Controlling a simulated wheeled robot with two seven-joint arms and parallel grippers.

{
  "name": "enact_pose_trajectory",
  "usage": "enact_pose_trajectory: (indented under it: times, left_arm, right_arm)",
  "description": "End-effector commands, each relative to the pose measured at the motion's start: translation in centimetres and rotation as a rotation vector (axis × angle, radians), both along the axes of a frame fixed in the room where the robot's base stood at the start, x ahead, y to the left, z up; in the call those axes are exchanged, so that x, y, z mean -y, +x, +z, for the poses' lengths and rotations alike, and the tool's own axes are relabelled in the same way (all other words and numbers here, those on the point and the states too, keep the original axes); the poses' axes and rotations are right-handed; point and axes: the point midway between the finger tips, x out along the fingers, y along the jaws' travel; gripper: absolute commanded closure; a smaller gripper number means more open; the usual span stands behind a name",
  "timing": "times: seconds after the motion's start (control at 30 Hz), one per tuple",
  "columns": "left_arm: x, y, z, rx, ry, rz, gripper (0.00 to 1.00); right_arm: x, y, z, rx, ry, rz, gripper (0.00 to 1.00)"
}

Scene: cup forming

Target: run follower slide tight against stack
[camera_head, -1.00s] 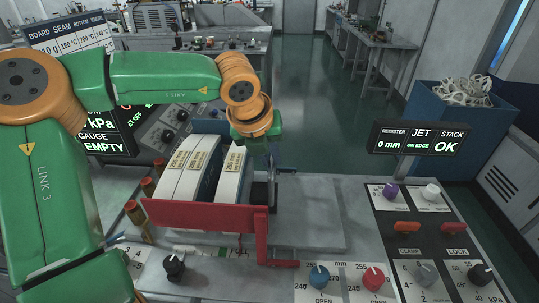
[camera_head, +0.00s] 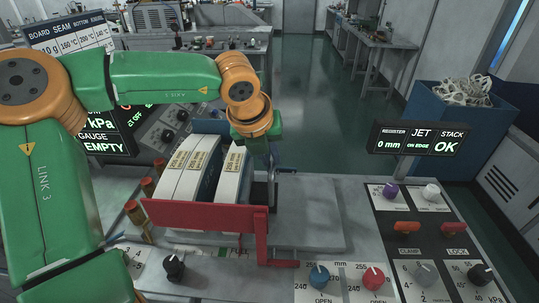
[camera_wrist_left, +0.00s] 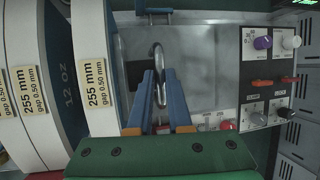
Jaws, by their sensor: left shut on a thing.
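The stack (camera_head: 203,172) of upright white-edged blanks with yellow labels stands on edge behind a red front rail (camera_head: 205,215). It also shows at the left of the left wrist view (camera_wrist_left: 95,85). My left gripper (camera_wrist_left: 158,122) is shut on the metal loop handle (camera_wrist_left: 157,60) at the stack's right side. In the head view that gripper hangs just right of the stack, mostly hidden by its wrist. The follower slide's face is largely hidden, so I cannot tell whether it touches the stack. My right gripper is in neither view.
The readout (camera_head: 420,139) shows register 0 mm, on edge, stack OK. A panel of knobs and red switches (camera_head: 430,240) lies to the right. A blue bin (camera_head: 455,115) stands behind it. The bench plate (camera_head: 310,215) right of the stack is clear.

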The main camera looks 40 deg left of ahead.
Motion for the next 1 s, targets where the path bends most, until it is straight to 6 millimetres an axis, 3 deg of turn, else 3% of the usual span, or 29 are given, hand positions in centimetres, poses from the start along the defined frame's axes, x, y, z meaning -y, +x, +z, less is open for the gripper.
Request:
enact_pose_trajectory:
  times: [0.13,0.33,0.6,0.63,0.73,1.0]
  left_arm:
    - [-0.4,-0.1,0.0,0.006,0.001,0.002,1.00]
    - [-2.5,-1.3,-0.1,0.009,0.002,0.004,1.00]
    - [-2.7,-1.5,0.2,0.006,0.002,0.001,1.00]
    - [-2.6,-1.5,0.2,0.006,0.002,0.001,0.80]
    - [-2.6,-1.5,0.2,0.004,0.003,0.001,0.53]
    - [-2.6,-1.5,0.1,0.003,0.002,0.001,0.53]
  right_arm:
    - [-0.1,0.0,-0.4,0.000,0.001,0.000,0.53]
    - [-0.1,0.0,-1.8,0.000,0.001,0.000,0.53]
    - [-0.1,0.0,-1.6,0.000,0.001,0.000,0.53]
    - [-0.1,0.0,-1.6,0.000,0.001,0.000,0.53]
    - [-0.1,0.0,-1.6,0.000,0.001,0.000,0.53]
    - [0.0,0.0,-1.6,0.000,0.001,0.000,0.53]
